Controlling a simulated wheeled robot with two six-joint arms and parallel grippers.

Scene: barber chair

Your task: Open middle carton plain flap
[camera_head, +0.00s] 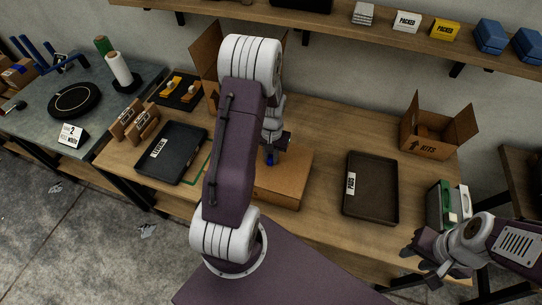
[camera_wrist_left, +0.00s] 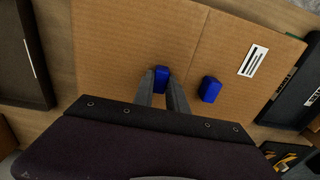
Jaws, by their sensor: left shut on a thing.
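The middle carton (camera_head: 291,180) is a brown cardboard box on the wooden table, partly hidden behind my left arm. In the left wrist view its top shows two flaps meeting at a seam. The plain flap (camera_wrist_left: 115,50) is left of the seam and carries a blue tab (camera_wrist_left: 162,74). The other flap (camera_wrist_left: 235,75) has a white barcode label (camera_wrist_left: 253,60) and its own blue tab (camera_wrist_left: 210,89). Both flaps look flat. My left gripper (camera_head: 271,153) is shut on the plain flap's blue tab. My right gripper (camera_head: 414,264) looks open and empty at the right, near the table's front edge.
A black tray (camera_head: 172,152) is left of the carton and a dark tray (camera_head: 371,188) is right of it. An open carton (camera_head: 437,130) stands at the back right. A green and white item (camera_head: 448,204) sits near my right gripper. A shelf (camera_head: 330,20) runs above.

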